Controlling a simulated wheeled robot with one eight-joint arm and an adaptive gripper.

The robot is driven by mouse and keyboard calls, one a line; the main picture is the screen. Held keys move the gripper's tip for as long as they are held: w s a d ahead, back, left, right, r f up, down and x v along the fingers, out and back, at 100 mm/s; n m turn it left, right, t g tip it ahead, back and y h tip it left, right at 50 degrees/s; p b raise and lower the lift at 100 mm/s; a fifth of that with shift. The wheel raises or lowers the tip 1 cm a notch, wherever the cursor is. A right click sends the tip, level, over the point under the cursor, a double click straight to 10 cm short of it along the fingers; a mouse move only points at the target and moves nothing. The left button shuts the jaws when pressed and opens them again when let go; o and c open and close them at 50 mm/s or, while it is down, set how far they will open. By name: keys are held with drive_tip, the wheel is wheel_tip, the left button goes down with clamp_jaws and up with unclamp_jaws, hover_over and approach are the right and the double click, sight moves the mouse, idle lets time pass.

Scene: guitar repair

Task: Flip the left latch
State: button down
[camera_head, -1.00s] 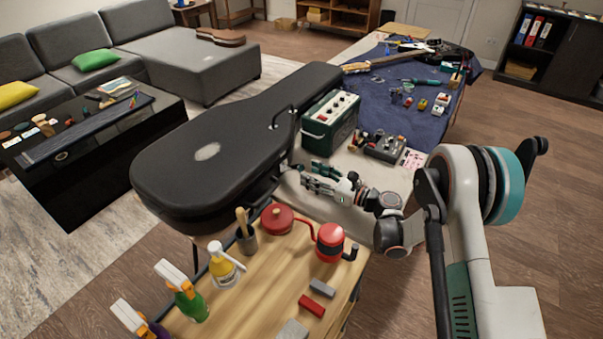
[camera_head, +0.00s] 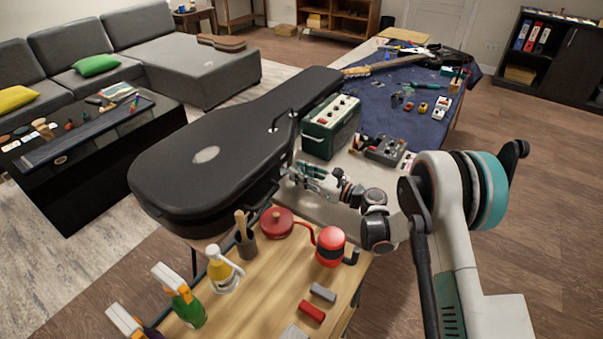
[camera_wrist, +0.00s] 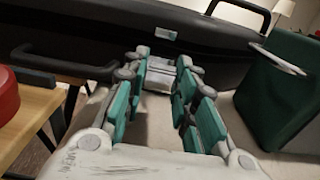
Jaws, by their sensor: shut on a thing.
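The black guitar case (camera_head: 165,160) lies closed on the table, with its side facing my gripper. It also fills the top of the wrist view (camera_wrist: 110,35). A small metal catch (camera_wrist: 165,34) sits on the case side in the wrist view. Just below it is the silver latch (camera_wrist: 158,76), between my fingertips. My gripper (camera_head: 291,172) is at the case side. In the wrist view its teal-padded fingers (camera_wrist: 160,72) are shut on the latch. The fingers hide part of the latch, and I cannot tell how far it is turned.
A black handle (camera_wrist: 65,62) juts from the case at left in the wrist view. The green amplifier (camera_head: 331,128) stands close on the right. A red round container (camera_head: 277,222) and red canister (camera_head: 331,247) stand on the wooden cart in front.

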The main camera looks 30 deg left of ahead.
drive_tip(key=shift+r, duration=0.1)
drive_tip(key=r+h+p, duration=0.1)
drive_tip(key=a+h+p, duration=0.1)
drive_tip(key=p, duration=0.1)
drive_tip(key=shift+r+h, duration=0.4)
drive_tip(key=shift+a+r+h+p, duration=0.3)
drive_tip(key=shift+h+p, duration=0.15)
drive_tip(key=shift+h, duration=0.15)
drive_tip(key=shift+a+r+h+p, duration=0.15)
drive_tip(key=shift+a+h+p, duration=0.1)
drive_tip(key=shift+h+p, duration=0.3)
drive_tip(key=shift+w+a+g+h, duration=0.1)
drive_tip(key=shift+a+g+h, duration=0.15)
drive_tip(key=shift+h, duration=0.3)
